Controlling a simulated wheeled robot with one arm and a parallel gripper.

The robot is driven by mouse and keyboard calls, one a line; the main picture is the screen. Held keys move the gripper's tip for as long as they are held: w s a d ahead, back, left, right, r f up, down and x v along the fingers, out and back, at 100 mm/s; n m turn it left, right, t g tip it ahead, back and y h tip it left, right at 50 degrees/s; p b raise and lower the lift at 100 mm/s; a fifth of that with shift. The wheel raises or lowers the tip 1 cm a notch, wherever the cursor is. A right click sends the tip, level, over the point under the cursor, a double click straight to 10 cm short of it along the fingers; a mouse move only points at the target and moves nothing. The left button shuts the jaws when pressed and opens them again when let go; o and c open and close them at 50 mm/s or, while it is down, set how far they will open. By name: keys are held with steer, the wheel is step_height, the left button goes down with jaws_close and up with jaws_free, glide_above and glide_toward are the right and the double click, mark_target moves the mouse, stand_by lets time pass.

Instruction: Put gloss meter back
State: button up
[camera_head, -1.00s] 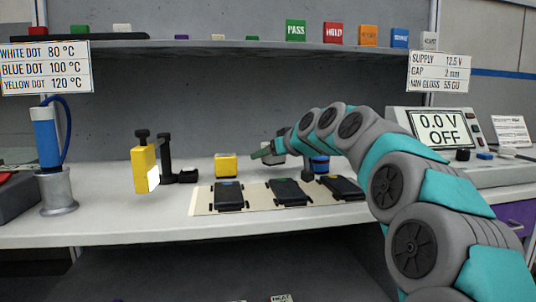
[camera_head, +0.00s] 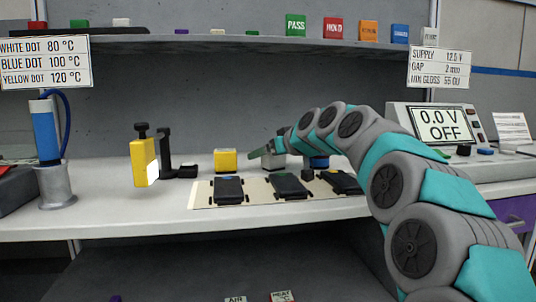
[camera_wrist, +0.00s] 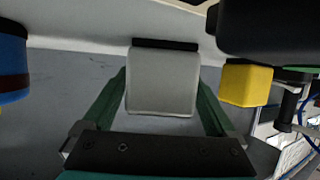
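The likely gloss meter is a light grey box with a dark base (camera_head: 272,160), at the back of the bench behind the mat. In the wrist view the grey box (camera_wrist: 163,82) fills the space between my gripper's green fingers. My gripper (camera_head: 266,152) reaches it from the right. The fingers (camera_wrist: 164,85) lie along both sides of the box and appear closed on it, with no clear gap. The box's base looks at or very near the bench top; exact contact cannot be told. No label is readable on it.
A yellow block (camera_head: 226,160) stands left of the grey box. Dark modules (camera_head: 289,186) lie on a beige mat (camera_head: 203,197) in front. A blue round item (camera_head: 319,162) is close on the right. A yellow gauge (camera_head: 143,163) and black stand (camera_head: 166,153) are farther left.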

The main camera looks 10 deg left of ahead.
steer(key=shift+o, duration=0.3)
steer(key=shift+r+p, duration=0.8)
steer(key=shift+p, duration=0.1)
steer(key=v, duration=0.6)
steer(key=b+v, duration=0.1)
steer(key=v, duration=0.5)
steer(key=shift+f, duration=0.25)
